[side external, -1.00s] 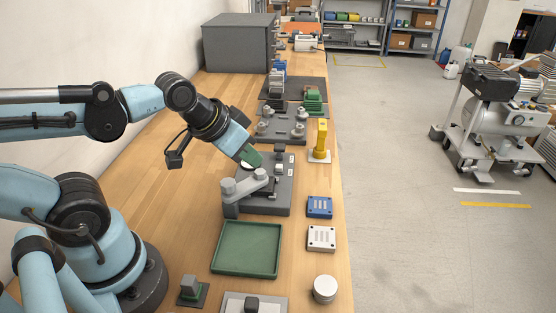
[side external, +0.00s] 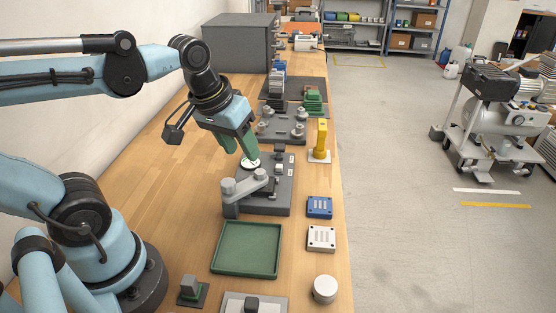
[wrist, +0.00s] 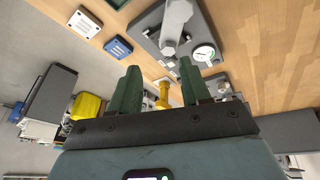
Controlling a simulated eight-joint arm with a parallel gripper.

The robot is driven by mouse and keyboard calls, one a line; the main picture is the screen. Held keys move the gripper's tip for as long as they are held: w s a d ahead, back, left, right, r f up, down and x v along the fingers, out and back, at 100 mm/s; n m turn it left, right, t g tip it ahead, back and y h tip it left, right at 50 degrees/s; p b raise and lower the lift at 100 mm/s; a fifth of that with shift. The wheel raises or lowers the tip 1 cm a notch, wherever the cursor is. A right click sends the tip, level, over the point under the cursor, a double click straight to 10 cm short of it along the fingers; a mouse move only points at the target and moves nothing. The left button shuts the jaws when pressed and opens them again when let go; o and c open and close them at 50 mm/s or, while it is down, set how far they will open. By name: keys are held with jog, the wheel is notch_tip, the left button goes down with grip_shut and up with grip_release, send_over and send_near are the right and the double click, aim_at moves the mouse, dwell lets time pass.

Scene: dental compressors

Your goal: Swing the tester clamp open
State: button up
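The tester (side external: 281,203) is a dark grey block on the bench with a light grey clamp arm (side external: 247,186) lying across its near end, joining two round-topped posts. A white round dial (side external: 251,163) sits at its far left corner. In the wrist view, the clamp arm (wrist: 177,17) and the dial (wrist: 204,53) show above my fingers. My gripper (side external: 247,152) is just above and beyond the dial, pointing down. Its green fingers are wide apart in the wrist view (wrist: 158,72), with nothing held between them. I cannot tell whether a fingertip touches the dial.
A yellow upright tool (side external: 321,140) stands right of the tester. A blue block (side external: 319,207) and a white block (side external: 321,238) lie along the bench's right edge. A green tray (side external: 217,262) is in front. Bare wood lies left of the tester.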

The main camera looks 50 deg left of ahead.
aim_at(227, 182)
jog(key=shift+o, duration=0.8)
jog(key=r+n+g, duration=0.1)
jog(key=s+a+r+n+g, duration=0.1)
jog(key=n, duration=0.1)
jog(key=s+r+n+g, duration=0.1)
jog(key=shift+a+r+n+g, duration=0.35)
jog(key=shift+a+n+g, duration=0.05)
jog(key=shift+n, duration=0.3)
jog(key=shift+s+f, duration=0.2)
jog(key=shift+f, duration=5.6)
grip_shut()
